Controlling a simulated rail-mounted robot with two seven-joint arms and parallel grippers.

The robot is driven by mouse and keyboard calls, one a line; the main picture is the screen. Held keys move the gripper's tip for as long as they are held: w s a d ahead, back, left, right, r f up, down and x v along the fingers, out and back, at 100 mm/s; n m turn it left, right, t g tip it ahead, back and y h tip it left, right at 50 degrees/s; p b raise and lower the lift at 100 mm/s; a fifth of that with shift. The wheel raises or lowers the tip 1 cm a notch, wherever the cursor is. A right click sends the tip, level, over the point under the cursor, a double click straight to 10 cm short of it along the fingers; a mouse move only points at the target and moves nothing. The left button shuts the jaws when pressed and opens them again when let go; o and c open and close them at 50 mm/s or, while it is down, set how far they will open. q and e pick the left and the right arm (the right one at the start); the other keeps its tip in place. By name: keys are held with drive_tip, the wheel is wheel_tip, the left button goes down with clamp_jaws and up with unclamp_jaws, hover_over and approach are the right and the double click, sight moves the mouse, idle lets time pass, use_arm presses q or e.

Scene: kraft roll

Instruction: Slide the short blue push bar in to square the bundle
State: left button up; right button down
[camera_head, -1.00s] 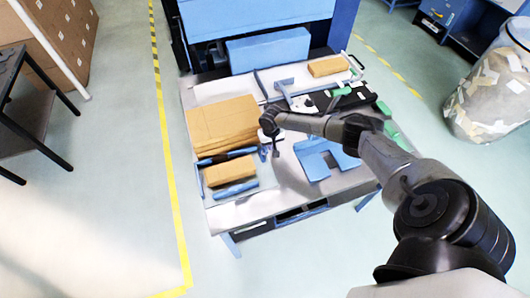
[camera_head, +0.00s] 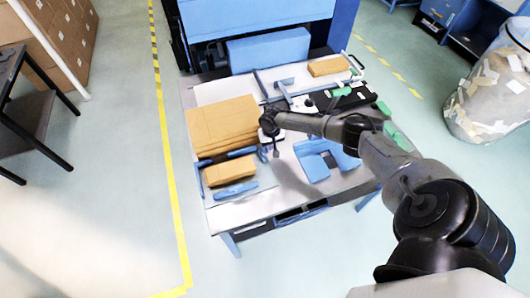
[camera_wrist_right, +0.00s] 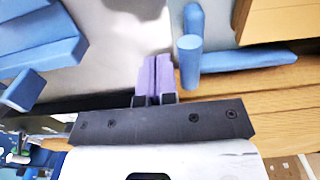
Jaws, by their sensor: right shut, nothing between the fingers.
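A large kraft stack (camera_head: 222,122) lies flat at the left of the table, with a smaller kraft bundle (camera_head: 230,168) in front of it. A blue bar (camera_head: 228,154) runs between them. In the right wrist view this blue bar (camera_wrist_right: 245,61) has an upright round blue post (camera_wrist_right: 188,62) at its end by my gripper. I cannot tell for sure which blue part is the short push bar. My right gripper (camera_head: 276,153) is shut and empty, right of the small bundle. Its purple fingertips (camera_wrist_right: 155,68) are beside the post, with a narrow gap. My left gripper is not in view.
A U-shaped blue block (camera_head: 325,158) lies to the right on the table. Another kraft block (camera_head: 328,66) and a black tray (camera_head: 350,97) are at the back right. A blue machine (camera_head: 268,47) stands behind. Bare table lies in front of my gripper.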

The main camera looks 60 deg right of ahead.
sight(261, 154)
drive_tip(key=shift+w+a, duration=0.35)
drive_tip(key=shift+a, duration=0.15)
drive_tip(key=shift+w+a+p, duration=0.3)
drive_tip(key=shift+w+a, duration=0.7)
drive_tip(key=shift+a, duration=0.25)
drive_tip(key=shift+w+a, duration=0.25)
drive_tip(key=shift+a, duration=0.1)
drive_tip(key=shift+d, duration=0.1)
